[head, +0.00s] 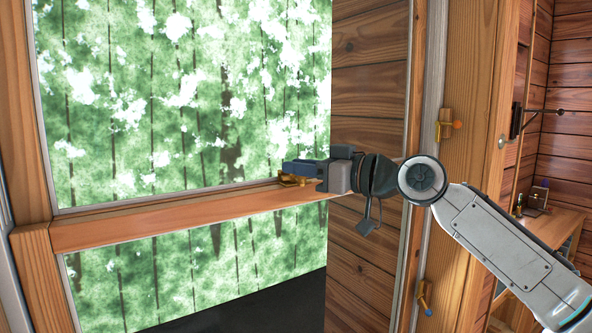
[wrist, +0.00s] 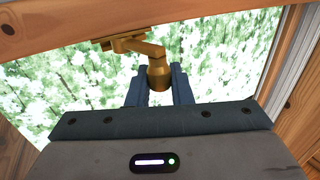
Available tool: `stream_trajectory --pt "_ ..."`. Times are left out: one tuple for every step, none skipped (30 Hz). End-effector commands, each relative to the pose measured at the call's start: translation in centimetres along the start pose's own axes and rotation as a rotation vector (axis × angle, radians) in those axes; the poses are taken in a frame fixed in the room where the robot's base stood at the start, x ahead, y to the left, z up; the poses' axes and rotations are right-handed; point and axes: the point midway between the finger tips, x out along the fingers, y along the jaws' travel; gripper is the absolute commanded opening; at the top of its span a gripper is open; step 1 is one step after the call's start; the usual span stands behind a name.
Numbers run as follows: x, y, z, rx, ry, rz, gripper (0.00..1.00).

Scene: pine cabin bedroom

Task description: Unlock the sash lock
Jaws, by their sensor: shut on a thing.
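The brass sash lock (head: 291,180) sits on the wooden meeting rail (head: 170,219) of the window. In the wrist view the lock (wrist: 157,68) shows a flat base on the rail and a rounded lever end. My gripper (head: 297,170) reaches in from the right in the head view, level with the rail. In the wrist view the blue fingers of my gripper (wrist: 160,88) are on both sides of the lever's rounded end and are shut on it. The fingertips are partly hidden behind the lever and the gripper body.
Glass panes (head: 170,100) lie above and below the rail, with green trees outside. The wooden window jamb is at the right. Two brass fittings (head: 446,125) are on the frame to the right of it. A small wooden desk (head: 550,222) stands farther right.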

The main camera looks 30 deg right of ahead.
Motion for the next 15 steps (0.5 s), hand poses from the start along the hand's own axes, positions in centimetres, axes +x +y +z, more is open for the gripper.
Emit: stream_trajectory --pt "-0.1 0.3 0.0 0.005 0.005 -0.041 0.00" --pt "-0.2 0.3 0.0 0.005 0.004 -0.065 0.00" --pt "-0.3 0.5 0.0 0.005 0.005 -0.095 0.00" --pt "-0.4 0.6 0.0 0.004 0.004 -0.118 0.00" --pt "-0.5 0.7 -0.1 0.005 0.004 -0.139 0.00" --pt "-0.6 0.8 -0.1 0.004 0.004 -0.166 0.00" --pt "-0.6 0.9 -0.1 0.004 0.003 -0.184 0.00" --pt "-0.7 0.9 -0.1 0.003 0.003 -0.203 0.00" --pt "-0.7 1.0 -0.1 0.003 0.003 -0.224 0.00" --pt "-0.8 1.1 -0.1 0.002 0.002 -0.239 0.00" --pt "-0.8 1.1 -0.1 0.003 0.003 -0.254 0.00" --pt "-0.9 1.2 -0.1 0.002 0.002 -0.271 0.00" --pt "-0.9 1.3 -0.1 0.001 0.003 -0.282 0.00" --pt "-0.9 1.3 -0.1 0.001 0.002 -0.294 0.00" --pt "-1.0 1.4 -0.1 0.002 0.002 -0.306 0.00"
